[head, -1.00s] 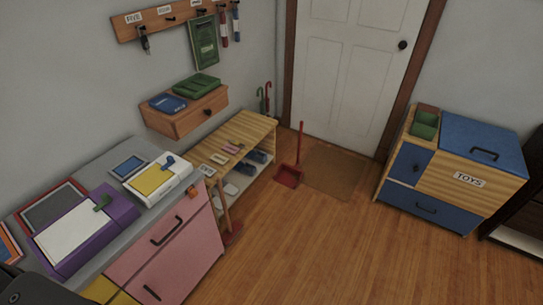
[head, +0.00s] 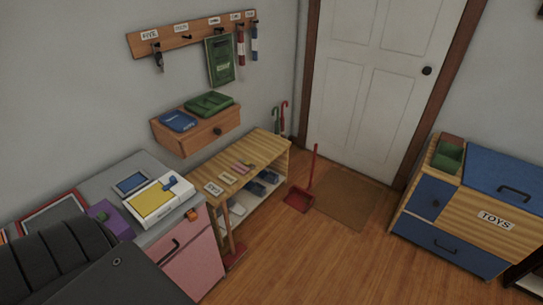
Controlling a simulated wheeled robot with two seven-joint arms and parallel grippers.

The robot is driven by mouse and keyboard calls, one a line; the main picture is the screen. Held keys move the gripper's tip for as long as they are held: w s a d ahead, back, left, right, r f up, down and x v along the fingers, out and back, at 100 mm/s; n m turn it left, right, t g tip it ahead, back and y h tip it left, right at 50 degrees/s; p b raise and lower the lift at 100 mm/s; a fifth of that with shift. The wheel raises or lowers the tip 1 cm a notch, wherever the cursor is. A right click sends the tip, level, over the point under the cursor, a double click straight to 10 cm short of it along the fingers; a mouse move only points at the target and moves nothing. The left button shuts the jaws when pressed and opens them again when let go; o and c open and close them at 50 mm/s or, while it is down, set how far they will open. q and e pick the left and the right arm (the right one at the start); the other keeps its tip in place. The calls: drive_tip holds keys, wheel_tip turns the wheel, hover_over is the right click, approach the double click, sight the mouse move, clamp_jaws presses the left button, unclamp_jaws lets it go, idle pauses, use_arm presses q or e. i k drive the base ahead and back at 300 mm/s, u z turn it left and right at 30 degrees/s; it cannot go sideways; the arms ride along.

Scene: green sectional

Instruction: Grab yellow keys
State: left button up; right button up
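I cannot make out any yellow keys in the head view. A wooden wall rack (head: 190,36) with labelled hooks hangs at the upper left. A small dark hanging item (head: 158,60), perhaps keys, is on its left hook; its colour is too dark to tell. Several small items (head: 242,167), too small to identify, lie on top of the wooden shelf bench (head: 208,172).
A grey-topped pink cabinet (head: 193,262) stands at the left with a yellow-and-white item (head: 155,200) on it. A red dustpan (head: 300,198) and a brown mat (head: 345,204) lie by the white door (head: 375,85). A toy chest (head: 465,215) stands right. The middle floor is open.

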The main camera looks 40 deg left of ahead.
sight(246, 163)
drive_tip(key=z, duration=0.2)
drive_tip(key=i, duration=1.9)
drive_tip(key=u, duration=0.75)
drive_tip(key=i, duration=0.95)
drive_tip(key=u, duration=1.4)
drive_tip(key=i, duration=0.6)
drive_tip(key=u, duration=0.5)
